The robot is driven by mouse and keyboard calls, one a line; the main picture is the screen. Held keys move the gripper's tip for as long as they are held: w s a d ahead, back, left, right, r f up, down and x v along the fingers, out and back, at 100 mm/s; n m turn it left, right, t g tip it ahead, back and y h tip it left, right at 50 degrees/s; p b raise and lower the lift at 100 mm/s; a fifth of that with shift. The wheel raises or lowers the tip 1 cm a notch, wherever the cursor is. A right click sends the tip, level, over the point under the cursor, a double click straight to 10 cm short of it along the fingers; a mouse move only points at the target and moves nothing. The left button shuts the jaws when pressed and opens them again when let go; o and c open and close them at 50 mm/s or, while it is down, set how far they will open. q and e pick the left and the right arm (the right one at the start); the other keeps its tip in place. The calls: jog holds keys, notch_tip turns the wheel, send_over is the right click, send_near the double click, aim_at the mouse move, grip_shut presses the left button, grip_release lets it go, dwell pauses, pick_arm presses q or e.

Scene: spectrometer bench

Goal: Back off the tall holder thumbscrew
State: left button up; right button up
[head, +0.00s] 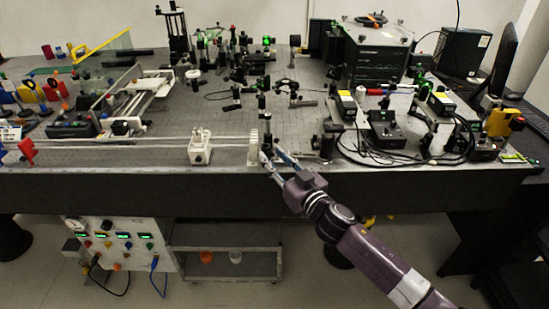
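A dark upright post holder (267,144) stands near the table's front edge, just right of a white ribbed round part. I take it for the tall holder, but cannot be sure. Its thumbscrew is too small to make out. My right gripper (270,154) reaches in from the lower right, with its two fingertips apart at the holder's front. The fingers partly cover the holder's lower part. I cannot tell whether they touch it, and nothing is visibly gripped. My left gripper is not in view.
A white block (200,148) and a long pale rail (110,143) lie to the left. Another dark post (327,146) and black boxes with cables (385,130) stand to the right. Several optics mounts crowd the back. The black optical table (140,190) ends just in front.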

grip_shut()
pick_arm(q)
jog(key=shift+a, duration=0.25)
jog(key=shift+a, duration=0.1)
